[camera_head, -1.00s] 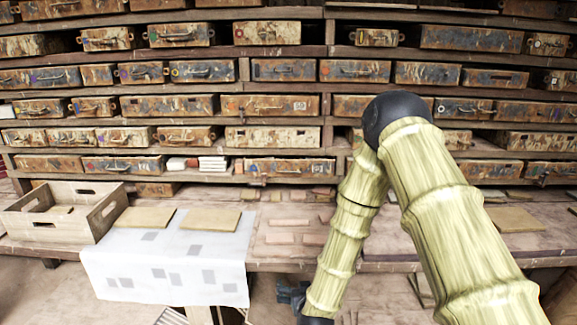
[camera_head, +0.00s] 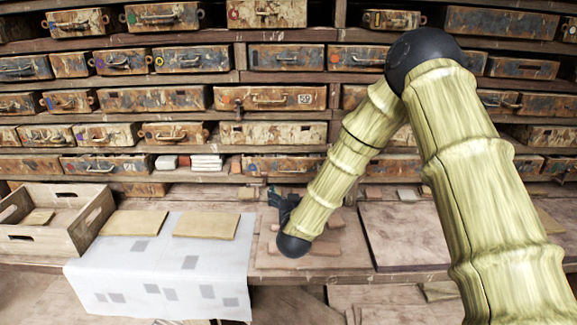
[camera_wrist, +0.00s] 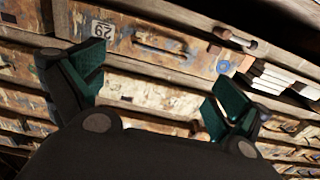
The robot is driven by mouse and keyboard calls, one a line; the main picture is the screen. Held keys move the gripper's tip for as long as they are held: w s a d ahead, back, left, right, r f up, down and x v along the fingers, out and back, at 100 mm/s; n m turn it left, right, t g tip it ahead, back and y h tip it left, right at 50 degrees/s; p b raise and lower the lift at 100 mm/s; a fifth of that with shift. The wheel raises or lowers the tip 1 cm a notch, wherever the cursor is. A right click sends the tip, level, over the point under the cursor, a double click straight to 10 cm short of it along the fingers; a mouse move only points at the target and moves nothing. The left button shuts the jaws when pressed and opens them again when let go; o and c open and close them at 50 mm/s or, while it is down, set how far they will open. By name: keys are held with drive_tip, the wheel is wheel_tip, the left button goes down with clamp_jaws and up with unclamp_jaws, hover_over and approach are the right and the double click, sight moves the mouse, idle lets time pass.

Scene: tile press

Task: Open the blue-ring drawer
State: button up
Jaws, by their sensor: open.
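The blue-ring drawer is a worn brown and rust drawer in the wrist view (camera_wrist: 150,47), with a blue ring near its right end there. Its handle (camera_wrist: 160,42) runs along the middle of its front, and a pale number label sits near the left end. In the head view I take it to be the lowest-row drawer (camera_head: 290,172), right of the white stack; it looks shut. My gripper (camera_wrist: 156,90) is open and empty, its green-lined fingers wide apart. In the head view my gripper (camera_head: 281,203) is just below and in front of this drawer, with no contact visible.
White stacked pieces (camera_head: 207,162) fill an open slot left of the drawer. The workbench (camera_head: 262,258) below bears loose tiles, a white patterned cloth (camera_head: 160,270) and a wooden crate (camera_head: 100,215) at left. Several rows of drawers rise above. My arm hides part of the right side.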

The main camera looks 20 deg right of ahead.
sight(292, 172)
drive_tip(key=p+x, duration=0.3)
drive_tip(key=x, duration=0.7)
drive_tip(key=shift+w+r+p, duration=0.15)
drive_tip(key=shift+p, duration=0.2)
drive_tip(key=shift+w+d, duration=0.1)
drive_tip(key=shift+w, duration=0.4)
